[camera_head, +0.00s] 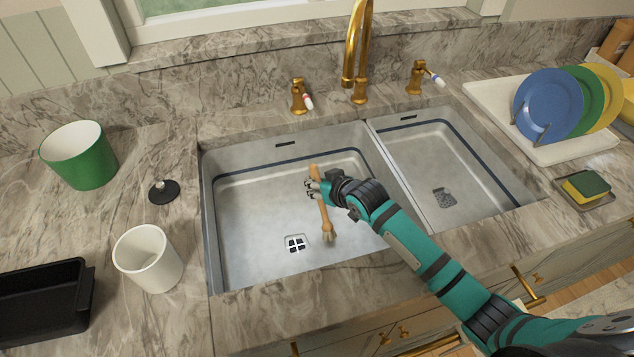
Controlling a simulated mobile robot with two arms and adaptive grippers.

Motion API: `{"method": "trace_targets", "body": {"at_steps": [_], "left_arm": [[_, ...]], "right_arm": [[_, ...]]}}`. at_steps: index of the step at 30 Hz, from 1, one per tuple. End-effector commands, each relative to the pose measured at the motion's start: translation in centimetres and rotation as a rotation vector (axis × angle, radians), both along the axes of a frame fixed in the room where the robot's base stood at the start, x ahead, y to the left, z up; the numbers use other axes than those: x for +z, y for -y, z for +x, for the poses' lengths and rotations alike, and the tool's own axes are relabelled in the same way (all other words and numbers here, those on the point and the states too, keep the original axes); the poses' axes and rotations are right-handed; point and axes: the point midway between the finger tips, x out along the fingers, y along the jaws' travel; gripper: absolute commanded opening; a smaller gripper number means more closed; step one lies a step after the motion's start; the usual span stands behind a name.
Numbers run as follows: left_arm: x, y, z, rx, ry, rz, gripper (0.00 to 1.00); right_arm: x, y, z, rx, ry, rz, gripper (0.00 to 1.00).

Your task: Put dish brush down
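The dish brush (325,219) has a wooden handle and pale bristles. It is over the left basin of the sink (255,205), bristle end toward the front and handle end toward the faucet. My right gripper (313,188) reaches in from the right and is shut on the upper part of the brush handle. Its fingers partly cover the handle. I cannot tell whether the bristles touch the basin floor. My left gripper is not in view.
A gold faucet (357,50) and handles stand behind the sink. The right basin (440,165) is empty. At left are a green pot (80,155), a white cup (147,258) and a black tray (40,305). Plates (548,105) and a sponge (586,185) sit at right.

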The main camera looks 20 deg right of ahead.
Motion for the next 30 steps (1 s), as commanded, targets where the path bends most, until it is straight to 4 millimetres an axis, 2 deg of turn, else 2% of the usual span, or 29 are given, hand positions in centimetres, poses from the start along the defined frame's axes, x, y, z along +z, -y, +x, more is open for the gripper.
{"method": "trace_targets", "body": {"at_steps": [1,6,16,20,30], "left_arm": [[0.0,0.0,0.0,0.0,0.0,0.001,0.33],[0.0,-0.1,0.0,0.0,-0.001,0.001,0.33],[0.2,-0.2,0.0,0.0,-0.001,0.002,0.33],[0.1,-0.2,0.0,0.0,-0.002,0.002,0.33],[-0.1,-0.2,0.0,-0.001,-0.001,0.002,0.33]], "right_arm": [[0.0,0.0,0.0,0.0,-0.001,0.0,0.22],[0.0,0.0,0.0,0.0,-0.001,0.0,0.41],[0.6,0.0,0.0,0.001,0.001,0.0,0.41],[1.3,0.5,-1.3,0.001,0.0,0.0,0.41],[5.2,2.3,-6.6,0.001,0.0,-0.002,0.41]]}}
